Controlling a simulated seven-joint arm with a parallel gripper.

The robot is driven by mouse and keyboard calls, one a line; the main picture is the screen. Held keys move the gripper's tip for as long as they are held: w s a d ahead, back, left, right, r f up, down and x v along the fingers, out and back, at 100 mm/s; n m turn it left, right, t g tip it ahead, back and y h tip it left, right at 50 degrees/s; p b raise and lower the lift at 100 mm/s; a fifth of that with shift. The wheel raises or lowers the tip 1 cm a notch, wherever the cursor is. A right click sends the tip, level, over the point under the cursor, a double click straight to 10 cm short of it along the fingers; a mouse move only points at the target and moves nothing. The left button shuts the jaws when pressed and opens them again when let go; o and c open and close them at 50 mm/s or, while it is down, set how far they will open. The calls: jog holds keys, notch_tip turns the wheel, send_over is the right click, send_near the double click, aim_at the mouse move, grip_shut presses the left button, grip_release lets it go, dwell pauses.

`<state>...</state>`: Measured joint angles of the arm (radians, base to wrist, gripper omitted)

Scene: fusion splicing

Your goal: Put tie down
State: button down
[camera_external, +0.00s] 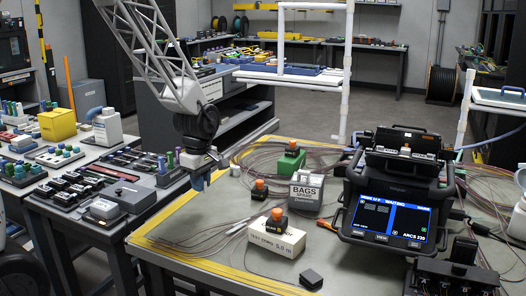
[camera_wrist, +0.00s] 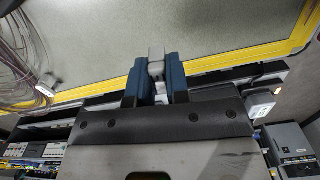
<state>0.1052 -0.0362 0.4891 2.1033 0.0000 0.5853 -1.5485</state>
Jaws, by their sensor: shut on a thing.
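My gripper (camera_external: 203,178) hangs at the left edge of the main work table (camera_external: 190,232), above the yellow border or the gap beside it. In the wrist view, its two blue fingers (camera_wrist: 157,78) are shut on a small light-grey piece (camera_wrist: 156,60). Its end pokes out past the fingertips, and the rest is hidden between them. It may be the tie; its shape is too small to tell. In the external view the held piece cannot be made out.
A cluttered side table (camera_external: 90,180) is at left. The table's front-left area is mostly clear.

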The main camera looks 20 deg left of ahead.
jog(key=w+d+r, duration=0.2)
jog(key=d+r, duration=0.1)
jog(key=d, duration=0.6)
jog(key=w+d+r+n, duration=0.1)
jog(key=d+r, duration=0.3)
jog(key=d, duration=0.6)
jog(key=shift+w+d, duration=0.25)
jog(key=shift+w, duration=0.1)
send_near(307, 191)
jog(key=w, duration=0.2)
jog(key=w+f, duration=0.1)
jog(key=w, duration=0.1)
jog(key=w+a, duration=0.1)
jog(key=w, duration=0.1)
jog(key=shift+f, duration=0.2)
jog(key=shift+f, duration=1.75)
jog(key=shift+f, duration=0.15)
jog(key=c, duration=1.1)
grip_release()
